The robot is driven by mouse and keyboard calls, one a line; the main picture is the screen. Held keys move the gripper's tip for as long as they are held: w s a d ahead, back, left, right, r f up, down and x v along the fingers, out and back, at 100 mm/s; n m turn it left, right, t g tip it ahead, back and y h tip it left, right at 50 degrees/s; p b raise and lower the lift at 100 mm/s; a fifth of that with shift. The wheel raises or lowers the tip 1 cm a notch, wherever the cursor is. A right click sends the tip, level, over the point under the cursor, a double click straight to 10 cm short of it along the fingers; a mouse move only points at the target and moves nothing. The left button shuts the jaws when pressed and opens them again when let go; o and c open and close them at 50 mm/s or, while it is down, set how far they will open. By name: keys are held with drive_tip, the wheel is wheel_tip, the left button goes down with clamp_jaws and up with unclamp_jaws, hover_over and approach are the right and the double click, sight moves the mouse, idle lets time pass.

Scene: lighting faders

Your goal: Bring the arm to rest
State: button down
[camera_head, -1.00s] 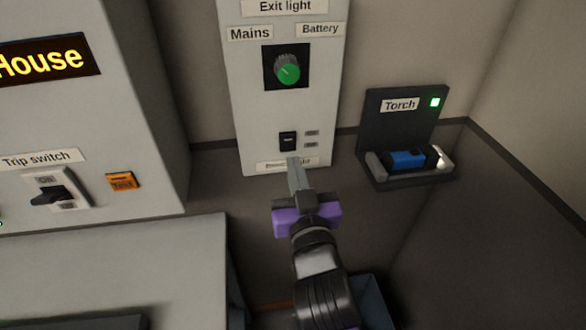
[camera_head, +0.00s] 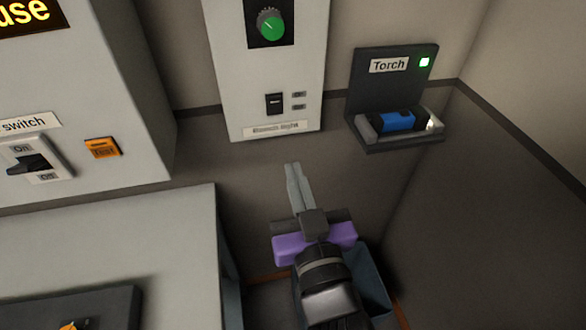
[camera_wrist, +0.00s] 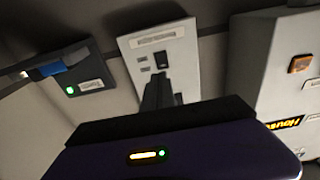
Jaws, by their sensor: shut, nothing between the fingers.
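My gripper (camera_head: 293,166) is in front of the lower wall, just below the exit light panel (camera_head: 304,100). Its two grey fingers point up and lie together with nothing between them. Its purple body (camera_head: 290,247) shows below the fingers. In the head view the fingertips are apart from the panel. The panel carries a green knob (camera_head: 270,25) and a black rocker switch (camera_head: 275,103) above a small label. In the wrist view the fingers (camera_wrist: 157,90) overlap the panel (camera_wrist: 180,62) in the line of sight.
A torch holder (camera_head: 396,65) with a blue torch (camera_head: 398,121) and a lit green light is at the right. A grey cabinet (camera_head: 120,50) with a trip switch (camera_head: 28,163) and an orange test button (camera_head: 102,148) is at the left. A grey counter (camera_head: 170,240) lies below it.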

drive_tip(key=shift+r, duration=0.1)
idle(0.4)
drive_tip(key=s+d+f+m+g+h, duration=0.1)
drive_tip(key=s+d+f, duration=0.3)
drive_tip(key=s+d, duration=0.3)
drive_tip(key=s+d+f+m+g+h, duration=0.1)
drive_tip(key=s+d+f, duration=0.4)
drive_tip(key=s, duration=0.9)
drive_tip(key=s+d+f+m+g+h, duration=0.1)
drive_tip(key=s+d+f+h, duration=0.2)
drive_tip(key=s+d, duration=0.6)
drive_tip(key=shift+s+d+f, duration=0.35)
drive_tip(key=shift+s+f, duration=0.5)
